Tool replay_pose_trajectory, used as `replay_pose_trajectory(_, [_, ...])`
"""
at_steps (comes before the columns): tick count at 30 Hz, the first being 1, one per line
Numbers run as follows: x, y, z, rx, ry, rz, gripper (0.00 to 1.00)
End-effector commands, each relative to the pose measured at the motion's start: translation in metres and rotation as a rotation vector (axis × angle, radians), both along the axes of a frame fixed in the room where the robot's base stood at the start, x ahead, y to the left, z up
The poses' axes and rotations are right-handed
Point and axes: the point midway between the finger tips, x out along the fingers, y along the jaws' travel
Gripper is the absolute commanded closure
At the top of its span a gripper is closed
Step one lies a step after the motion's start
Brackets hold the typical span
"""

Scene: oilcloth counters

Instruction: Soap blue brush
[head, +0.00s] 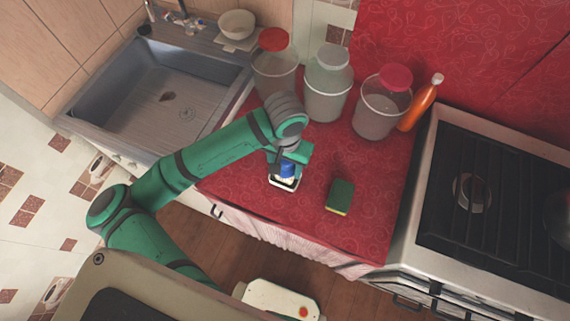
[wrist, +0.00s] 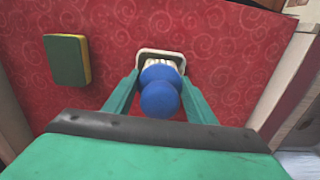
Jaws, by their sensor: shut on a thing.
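The blue brush (wrist: 160,92) has a round blue handle and pale bristles. My gripper (wrist: 160,90) is shut on its handle, with one green finger on each side. In the head view the blue brush (head: 287,170) is partly hidden by my gripper (head: 288,165). A small white dish (wrist: 174,55) lies under the bristles; its rim also shows in the head view (head: 284,186). The bristles are at or just over the dish; I cannot tell whether they touch. What the dish holds is hidden by the brush.
A green and yellow sponge (head: 340,196) lies right of the dish on the red oilcloth (head: 310,218). Three lidded containers, including the middle one (head: 327,85), and an orange bottle (head: 420,105) stand behind. The sink (head: 160,95) is left, the stove (head: 490,190) right.

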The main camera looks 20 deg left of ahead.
Motion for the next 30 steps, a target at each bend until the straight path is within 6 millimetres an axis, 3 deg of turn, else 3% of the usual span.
replay_pose_trajectory(30, [-0.0002,0.0011,-0.0098,0.000,0.000,0.003,0.67])
